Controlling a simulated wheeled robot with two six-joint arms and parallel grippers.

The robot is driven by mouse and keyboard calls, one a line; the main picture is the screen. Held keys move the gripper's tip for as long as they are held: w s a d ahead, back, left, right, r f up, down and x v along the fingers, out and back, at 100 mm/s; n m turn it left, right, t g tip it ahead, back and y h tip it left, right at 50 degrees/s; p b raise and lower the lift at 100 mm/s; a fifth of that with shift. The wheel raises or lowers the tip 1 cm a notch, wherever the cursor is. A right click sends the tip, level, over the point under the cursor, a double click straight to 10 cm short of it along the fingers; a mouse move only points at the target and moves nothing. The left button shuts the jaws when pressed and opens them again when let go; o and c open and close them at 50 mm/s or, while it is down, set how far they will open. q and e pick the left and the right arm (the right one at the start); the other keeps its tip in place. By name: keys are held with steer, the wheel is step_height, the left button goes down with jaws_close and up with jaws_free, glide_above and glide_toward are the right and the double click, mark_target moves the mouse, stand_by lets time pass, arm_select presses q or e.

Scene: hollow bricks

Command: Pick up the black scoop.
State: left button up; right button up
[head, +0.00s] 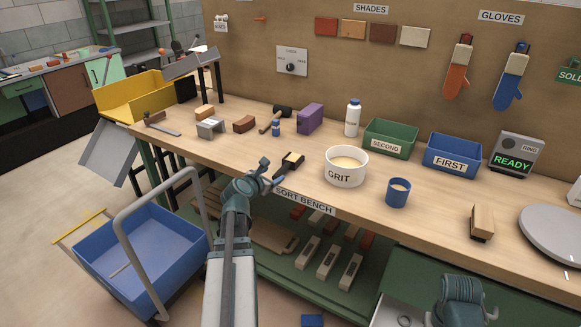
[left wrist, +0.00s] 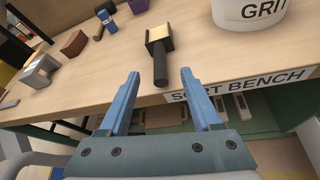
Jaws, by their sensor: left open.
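The black scoop (head: 291,161) lies on the bench near its front edge, left of the white GRIT tub (head: 345,177). Its square head holds or shows a tan surface, and its black handle points toward the front edge. In the left wrist view the scoop (left wrist: 159,42) lies ahead, its handle end just beyond and between the fingertips. My left gripper (head: 273,173) is open and empty at the bench's front edge, close to the handle; its two blue fingers show in the left wrist view (left wrist: 159,78). Part of my right arm shows at the lower right; its gripper's fingers do not.
A blue cup (head: 397,192), a green SECOND bin (head: 390,138) and a blue FIRST bin (head: 451,152) stand right of the scoop. A hammer (head: 277,116), bricks and a purple block (head: 310,118) lie behind it. A blue cart (head: 135,255) stands at the left below the bench.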

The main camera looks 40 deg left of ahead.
mark_target(282, 169)
arm_select(q)
steer(key=b+x, duration=0.1)
steer(key=x, duration=0.4)
steer(key=shift+w+f+b, duration=0.2)
steer(key=shift+w+b, duration=0.1)
steer(key=shift+w, duration=0.05)
steer(key=shift+b+x, duration=1.15)
steer(key=shift+x, duration=1.45)
steer(key=shift+s+a, duration=0.1)
steer(key=shift+s, duration=0.05)
jaws_close()
